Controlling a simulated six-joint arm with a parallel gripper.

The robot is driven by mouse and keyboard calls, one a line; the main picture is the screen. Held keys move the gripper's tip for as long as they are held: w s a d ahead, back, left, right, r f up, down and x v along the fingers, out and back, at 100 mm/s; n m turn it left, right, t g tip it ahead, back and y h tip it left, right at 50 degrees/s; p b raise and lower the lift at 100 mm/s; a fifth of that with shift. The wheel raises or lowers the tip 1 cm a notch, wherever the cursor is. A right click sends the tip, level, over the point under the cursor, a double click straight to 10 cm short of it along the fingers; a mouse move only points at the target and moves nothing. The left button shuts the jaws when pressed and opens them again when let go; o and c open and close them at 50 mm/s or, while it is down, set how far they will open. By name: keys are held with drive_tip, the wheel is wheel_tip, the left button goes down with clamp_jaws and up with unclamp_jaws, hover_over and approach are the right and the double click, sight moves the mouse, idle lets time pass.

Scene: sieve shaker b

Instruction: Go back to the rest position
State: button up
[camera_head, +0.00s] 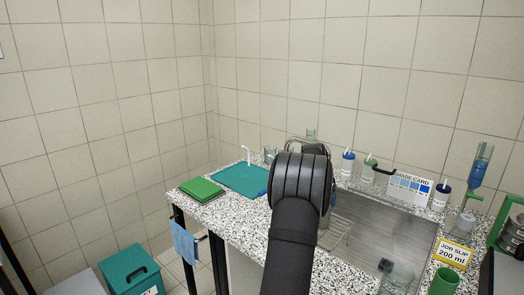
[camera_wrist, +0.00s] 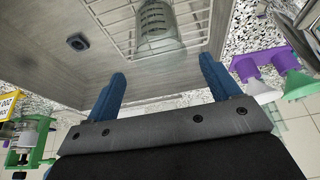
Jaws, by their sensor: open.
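My gripper (camera_wrist: 162,95) shows in the wrist view with its two blue fingers spread wide and nothing between them. A clear graduated glass vessel (camera_wrist: 158,25) stands on a white wire rack (camera_wrist: 118,22) inside the sink, beyond the fingertips and apart from them. In the head view my black arm rises in the middle and hides my gripper and part of the counter.
The steel sink (camera_head: 385,235) lies right of my arm, with a glass beaker (camera_head: 397,278) in it. A teal mat (camera_head: 240,179) lies left.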

drive_tip(key=x, duration=0.8)
drive_tip(key=shift+d+f, duration=0.1)
drive_tip(key=shift+f, duration=0.2)
drive_tip(key=shift+w+r, duration=0.15)
drive_tip(key=shift+r, duration=1.3)
